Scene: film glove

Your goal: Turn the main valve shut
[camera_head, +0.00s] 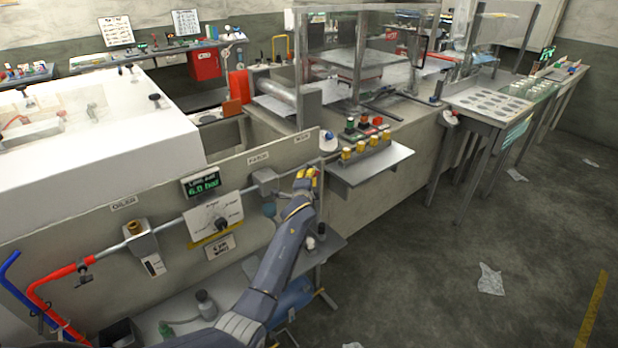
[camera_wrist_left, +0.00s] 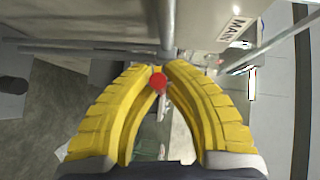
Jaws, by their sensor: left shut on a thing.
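My left gripper (camera_head: 307,178), with yellow fingers, is at the right end of the pipe panel, just below the label that the left wrist view shows as MAIN (camera_wrist_left: 236,27). In the left wrist view, the two yellow fingers (camera_wrist_left: 162,78) close around the red-tipped handle (camera_wrist_left: 158,82) of the main valve. Its thin pale stem shows between the fingers below the red tip. The fingers hide most of the valve in the head view, so I cannot tell the handle's exact angle there. My right gripper is not in view.
A green display (camera_head: 202,184) reads about 6.0 bar above a white dial plate (camera_head: 214,217). A grey shelf with yellow and coloured buttons (camera_head: 370,168) juts out right of my gripper. A lower shelf (camera_head: 190,318) holds bottles. The floor at right is open, with scattered plastic film (camera_head: 491,279).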

